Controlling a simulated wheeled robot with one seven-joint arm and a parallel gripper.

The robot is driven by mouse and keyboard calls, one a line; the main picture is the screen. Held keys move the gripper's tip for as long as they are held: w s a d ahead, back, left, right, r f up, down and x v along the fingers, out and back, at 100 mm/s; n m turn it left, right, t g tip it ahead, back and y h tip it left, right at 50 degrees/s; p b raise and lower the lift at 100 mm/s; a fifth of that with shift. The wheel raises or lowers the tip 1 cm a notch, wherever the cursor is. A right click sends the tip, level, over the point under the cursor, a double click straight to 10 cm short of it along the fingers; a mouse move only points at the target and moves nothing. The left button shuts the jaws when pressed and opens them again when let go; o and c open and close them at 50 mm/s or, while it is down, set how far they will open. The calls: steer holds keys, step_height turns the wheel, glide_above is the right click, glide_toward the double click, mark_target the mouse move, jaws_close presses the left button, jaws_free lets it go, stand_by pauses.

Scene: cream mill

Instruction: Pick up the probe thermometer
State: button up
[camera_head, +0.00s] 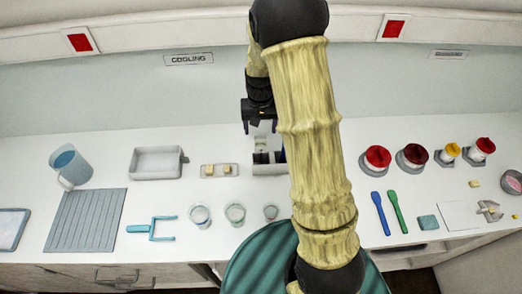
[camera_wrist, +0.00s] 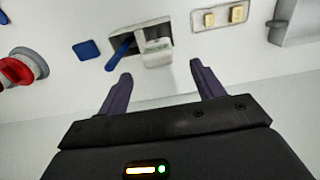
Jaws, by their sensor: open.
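I cannot tell for sure which item is the probe thermometer. In the wrist view, a blue stick-like item (camera_wrist: 120,52) leans out of a pale open box (camera_wrist: 172,28) with a dark inside. A small white block-shaped item (camera_wrist: 157,47) is also at this box. My gripper (camera_wrist: 160,72) is open and empty, its dark fingers apart and pointing toward the box. In the head view, my gripper (camera_head: 260,122) hangs above the back edge of the box (camera_head: 270,168). My arm hides the box's right side.
A dish with two yellowish blocks (camera_head: 220,171) and a grey tray (camera_head: 157,162) lie left of the box. Three small cups, including one (camera_head: 235,213), stand in front. Red-lidded jars (camera_head: 375,158) stand right. A blue square (camera_wrist: 87,50) lies beside the box.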

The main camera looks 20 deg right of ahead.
mark_target(261, 137)
steer(key=shift+s+f+p, duration=0.2)
steer(key=shift+f+p, duration=0.25)
steer(key=shift+p, duration=0.15)
steer(key=shift+f+p, duration=1)
steer(key=shift+f, duration=1.15)
steer(key=c, duration=1)
